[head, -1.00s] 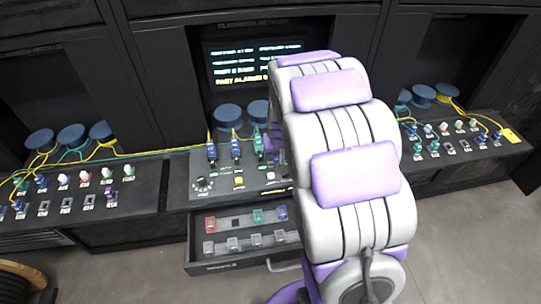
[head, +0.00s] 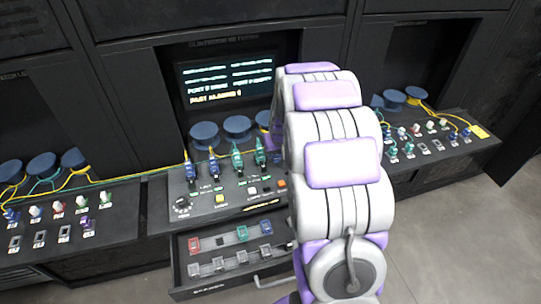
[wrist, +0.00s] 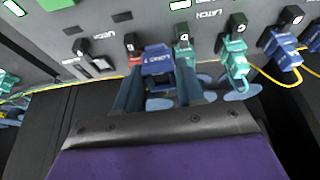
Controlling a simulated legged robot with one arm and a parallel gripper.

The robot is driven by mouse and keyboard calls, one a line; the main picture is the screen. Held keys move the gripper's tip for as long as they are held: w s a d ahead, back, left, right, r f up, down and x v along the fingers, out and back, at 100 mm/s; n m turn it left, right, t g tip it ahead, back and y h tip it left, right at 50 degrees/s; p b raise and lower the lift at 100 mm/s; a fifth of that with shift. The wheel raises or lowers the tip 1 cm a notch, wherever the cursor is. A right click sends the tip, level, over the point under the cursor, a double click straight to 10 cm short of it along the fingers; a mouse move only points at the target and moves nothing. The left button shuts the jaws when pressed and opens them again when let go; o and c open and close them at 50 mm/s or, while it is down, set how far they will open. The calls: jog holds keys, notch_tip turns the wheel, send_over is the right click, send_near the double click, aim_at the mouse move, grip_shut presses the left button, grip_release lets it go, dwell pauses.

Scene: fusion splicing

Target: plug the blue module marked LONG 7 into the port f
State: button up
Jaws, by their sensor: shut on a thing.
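My gripper (wrist: 157,92) shows in the wrist view, its two fingers shut on the sides of a blue module (wrist: 158,62) with a white label; the small print looks like LONG 7. In the head view my arm hides the gripper and this module. The held module is in front of a grey panel (wrist: 40,42) with a row of dark round fittings; whether it touches the panel I cannot tell. A red part (wrist: 130,44) and a green part (wrist: 185,46) show just beyond it. Port f cannot be made out by its letter.
Right of the held module are a teal module (wrist: 234,62) and a blue cabled module (wrist: 284,50), close by. In the head view an open drawer (head: 215,289) holds red and green modules below the middle console (head: 175,214). Side consoles carry more modules and yellow cables.

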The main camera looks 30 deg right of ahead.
jog(key=shift+w+d, duration=2.05)
jog(key=shift+d, duration=5.35)
jog(key=shift+a+f+b, duration=0.1)
jog(key=shift+f+b, duration=0.45)
jog(key=shift+f, duration=2.6)
jog(key=shift+s, duration=0.15)
jog(key=shift+f, duration=0.4)
jog(key=o, duration=1)
jog(key=shift+r, duration=0.1)
jog(key=p+v, duration=0.2)
jog(key=v, duration=1.5)
jog(key=shift+s+a, duration=0.1)
jog(key=shift+s, duration=0.05)
